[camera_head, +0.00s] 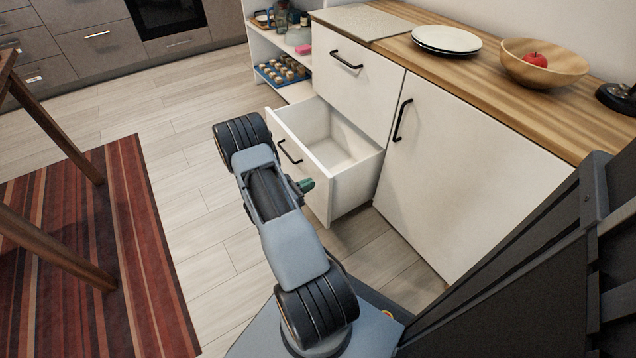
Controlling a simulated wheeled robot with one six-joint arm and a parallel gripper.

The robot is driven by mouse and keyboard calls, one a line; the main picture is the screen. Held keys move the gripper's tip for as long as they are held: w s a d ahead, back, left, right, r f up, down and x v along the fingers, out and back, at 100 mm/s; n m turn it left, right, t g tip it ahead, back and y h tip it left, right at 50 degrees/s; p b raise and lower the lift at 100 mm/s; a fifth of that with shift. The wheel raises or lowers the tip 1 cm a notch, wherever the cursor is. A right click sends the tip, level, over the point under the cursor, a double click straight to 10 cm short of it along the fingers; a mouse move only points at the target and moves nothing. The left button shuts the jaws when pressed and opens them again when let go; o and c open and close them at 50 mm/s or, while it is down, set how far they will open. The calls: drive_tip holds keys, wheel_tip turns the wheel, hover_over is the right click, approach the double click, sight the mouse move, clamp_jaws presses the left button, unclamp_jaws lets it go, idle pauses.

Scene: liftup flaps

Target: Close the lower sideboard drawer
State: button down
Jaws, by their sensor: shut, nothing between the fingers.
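The lower sideboard drawer (311,182) is white and stands pulled well out of the sideboard. Its inside looks empty. Its front panel has a black bar handle (289,152) and faces left toward the open floor.
The upper drawer (352,85) and the cabinet door (456,170) are shut. Plates (446,40) and a wooden bowl (543,66) with a red apple stand on the worktop. Open shelves (277,45) are behind. A wooden table and striped rug (120,220) are left. Floor between is clear.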

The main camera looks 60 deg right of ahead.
sight(324, 176)
drive_tip(key=shift+b+x, duration=0.6)
drive_tip(key=shift+x, duration=1.4)
drive_tip(key=shift+d, duration=0.1)
